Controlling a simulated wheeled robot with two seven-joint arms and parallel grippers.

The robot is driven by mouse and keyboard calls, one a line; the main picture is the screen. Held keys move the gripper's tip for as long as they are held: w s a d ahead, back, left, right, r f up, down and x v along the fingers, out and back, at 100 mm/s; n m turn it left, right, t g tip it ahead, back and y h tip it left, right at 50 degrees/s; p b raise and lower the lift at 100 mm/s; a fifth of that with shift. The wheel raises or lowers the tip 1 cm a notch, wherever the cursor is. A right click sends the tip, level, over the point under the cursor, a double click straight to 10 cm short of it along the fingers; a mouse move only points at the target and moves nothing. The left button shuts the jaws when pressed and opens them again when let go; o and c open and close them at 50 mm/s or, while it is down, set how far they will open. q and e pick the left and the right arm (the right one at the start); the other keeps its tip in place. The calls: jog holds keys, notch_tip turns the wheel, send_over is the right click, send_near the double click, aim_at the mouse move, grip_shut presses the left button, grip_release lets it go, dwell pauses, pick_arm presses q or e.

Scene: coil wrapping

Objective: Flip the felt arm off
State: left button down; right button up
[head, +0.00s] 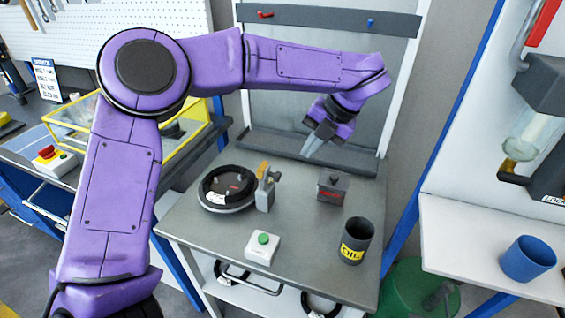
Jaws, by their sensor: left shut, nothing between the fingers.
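A round black coil machine (228,190) sits on the grey workbench (190,225). At its right edge stands a small grey bracket (265,196) with an upright tan piece (263,170), which looks like the felt arm. I cannot tell whether the tan piece touches the coil. My left gripper (309,153) is shut and empty, pointing down over the back of the bench. It is to the right of and behind the bracket, apart from it. My right gripper is not in view.
A dark box (332,187) with a knob on its lid stands right of the bracket. A black OIL cup (355,241) and a white box with a green button (262,247) are near the front. A yellow-framed clear case (72,125) is at the left.

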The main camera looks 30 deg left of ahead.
aim_at(277, 175)
pick_arm(q)
jog(key=a+f+p, duration=0.1)
jog(key=a+f, duration=0.1)
jog(key=s+a+f+p, duration=0.1)
jog(key=a+f, duration=0.2)
jog(key=a+f+p, duration=0.2)
jog(key=f, duration=0.1)
jog(key=shift+s+a, duration=0.3)
jog(key=shift+s, duration=0.05)
jog(key=shift+s+a, duration=0.15)
jog(key=shift+a, duration=0.1)
jog(key=shift+f, duration=0.1)
